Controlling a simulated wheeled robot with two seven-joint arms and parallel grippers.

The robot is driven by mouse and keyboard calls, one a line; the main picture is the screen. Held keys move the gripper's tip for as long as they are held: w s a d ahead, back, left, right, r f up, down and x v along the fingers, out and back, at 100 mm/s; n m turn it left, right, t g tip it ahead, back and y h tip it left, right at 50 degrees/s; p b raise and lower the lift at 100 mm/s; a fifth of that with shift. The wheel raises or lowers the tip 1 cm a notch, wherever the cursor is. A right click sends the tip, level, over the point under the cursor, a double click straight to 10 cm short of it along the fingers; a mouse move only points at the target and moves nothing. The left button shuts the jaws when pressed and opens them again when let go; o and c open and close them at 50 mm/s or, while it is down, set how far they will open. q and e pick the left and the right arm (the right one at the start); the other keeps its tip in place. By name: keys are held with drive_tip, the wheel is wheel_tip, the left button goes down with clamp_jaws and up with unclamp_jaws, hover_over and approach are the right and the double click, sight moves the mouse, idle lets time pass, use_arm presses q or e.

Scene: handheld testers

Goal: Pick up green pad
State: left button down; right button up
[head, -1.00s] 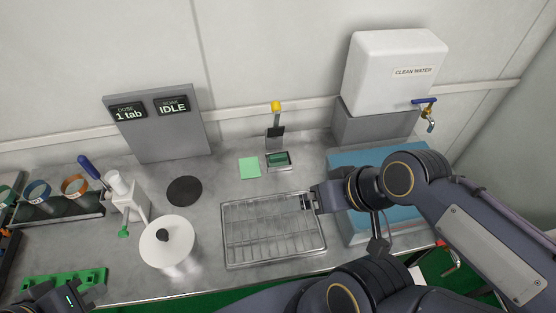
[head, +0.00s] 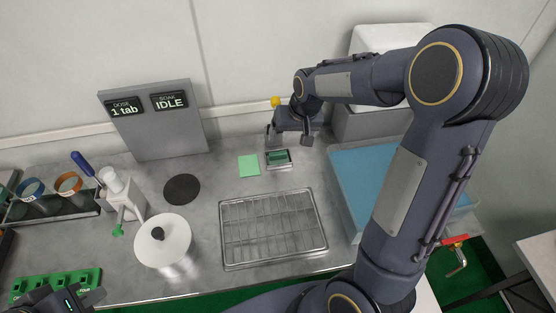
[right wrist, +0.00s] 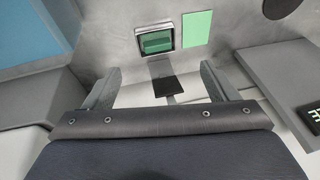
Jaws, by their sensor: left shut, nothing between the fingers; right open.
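A dark green pad (head: 277,157) sits in a small metal tray (head: 289,165) near the back of the counter. In the right wrist view the green pad (right wrist: 156,42) lies in its tray beyond the fingertips. A flat light green square (head: 249,165) lies to its left; it also shows in the right wrist view (right wrist: 197,28). My right gripper (head: 290,139) is open and empty, just behind and above the tray, apart from the pad. My left gripper (head: 88,298) is shut and empty at the bottom left, partly cut off by the frame.
A yellow-topped post (head: 275,102) stands behind the tray, close to my right gripper. In front are a wire rack tray (head: 223,240) and a white lidded pot (head: 175,235). A blue basin (head: 350,170) is at right. A grey display panel (head: 160,135) stands at back left.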

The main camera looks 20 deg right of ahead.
drive_tip(key=h, duration=0.2)
approach(278, 153)
drive_tip(key=w+d, duration=0.1)
drive_tip(key=x, duration=0.5)
drive_tip(key=a+p+x, duration=0.1)
drive_tip(key=x, duration=0.2)
drive_tip(key=shift+s+f, duration=0.3)
drive_tip(key=shift+s, duration=0.05)
drive_tip(key=c, duration=1.1)
drive_tip(key=shift+c, duration=0.2)
